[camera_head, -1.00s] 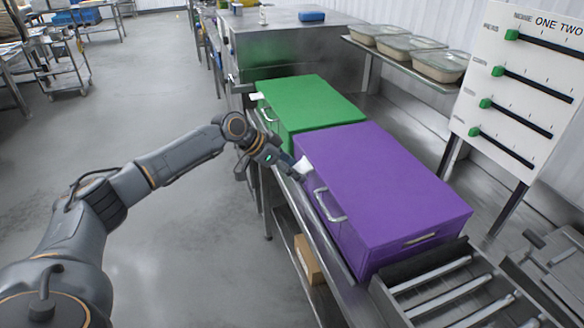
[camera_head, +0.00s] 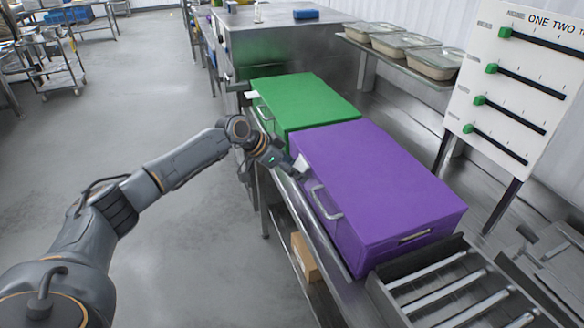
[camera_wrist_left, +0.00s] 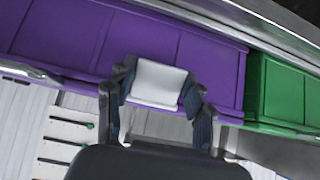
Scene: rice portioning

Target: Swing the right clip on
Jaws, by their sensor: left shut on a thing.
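The purple box (camera_head: 375,185) stands closed on the metal counter, with a silver handle (camera_head: 327,203) on its side facing left. A pale clip (camera_head: 300,164) sits at the far end of that side. My left gripper (camera_wrist_left: 155,95) is shut on the clip (camera_wrist_left: 158,82), its fingers on either side of the light plate, against the purple wall. In the head view the gripper is small, and its fingertips are partly hidden near the clip. How far the clip is swung I cannot tell. My right gripper is not in view.
A green box (camera_head: 305,103) stands close behind the purple one. A roller rack (camera_head: 445,290) is in front at the right. A board with green sliders (camera_head: 520,90) and a shelf with lidded trays (camera_head: 405,47) are on the right. Open floor lies left.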

